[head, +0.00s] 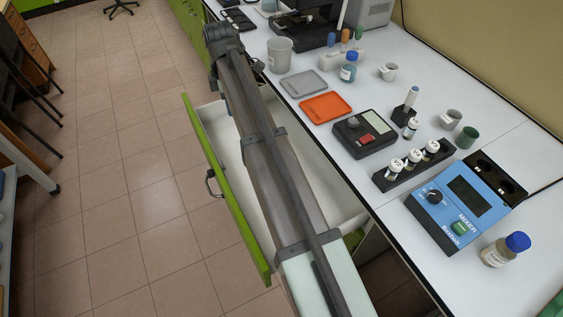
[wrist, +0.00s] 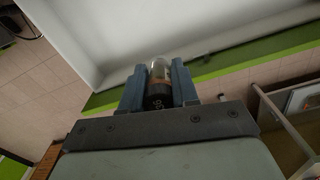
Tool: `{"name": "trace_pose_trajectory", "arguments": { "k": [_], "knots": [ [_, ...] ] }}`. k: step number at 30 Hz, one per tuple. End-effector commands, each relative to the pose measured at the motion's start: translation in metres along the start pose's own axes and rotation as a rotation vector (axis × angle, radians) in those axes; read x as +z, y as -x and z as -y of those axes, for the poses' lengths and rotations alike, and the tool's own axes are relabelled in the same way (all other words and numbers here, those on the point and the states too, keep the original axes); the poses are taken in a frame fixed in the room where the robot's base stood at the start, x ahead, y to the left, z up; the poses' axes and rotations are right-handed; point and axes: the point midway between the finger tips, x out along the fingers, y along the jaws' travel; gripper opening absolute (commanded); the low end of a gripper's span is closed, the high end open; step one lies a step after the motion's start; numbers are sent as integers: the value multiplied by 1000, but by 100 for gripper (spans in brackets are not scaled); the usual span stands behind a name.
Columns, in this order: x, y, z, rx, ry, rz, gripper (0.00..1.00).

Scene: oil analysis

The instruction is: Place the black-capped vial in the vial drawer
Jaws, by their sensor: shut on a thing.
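The black-capped vial (wrist: 160,74) is in my gripper (wrist: 159,88) in the wrist view. Its clear glass end points away from the camera and its black cap faces the wrist. Both blue-grey fingers are shut on its sides. The vial drawer stands open; in the head view its white interior (head: 326,193) and green front (head: 224,192) show beside and under my arm. In the wrist view its white inside (wrist: 200,30) fills the top, beyond the fingertips. My gripper and the vial are hidden in the head view. The height above the drawer floor is unclear.
The white bench to the right holds a vial rack (head: 412,170), a blue mixer (head: 463,207), a black device (head: 366,137), an orange tray (head: 326,107) and a grey cup (head: 280,54). My arm stretches along the open drawer. Tiled floor lies clear to the left.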

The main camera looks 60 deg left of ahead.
Motion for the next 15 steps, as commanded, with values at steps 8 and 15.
{"name": "trace_pose_trajectory", "arguments": {
  "k": [8,15],
  "knots": [
    [0,-81,1,-2,0,0,0],
    [0,-113,0,0,0,0,0]
  ]
}}
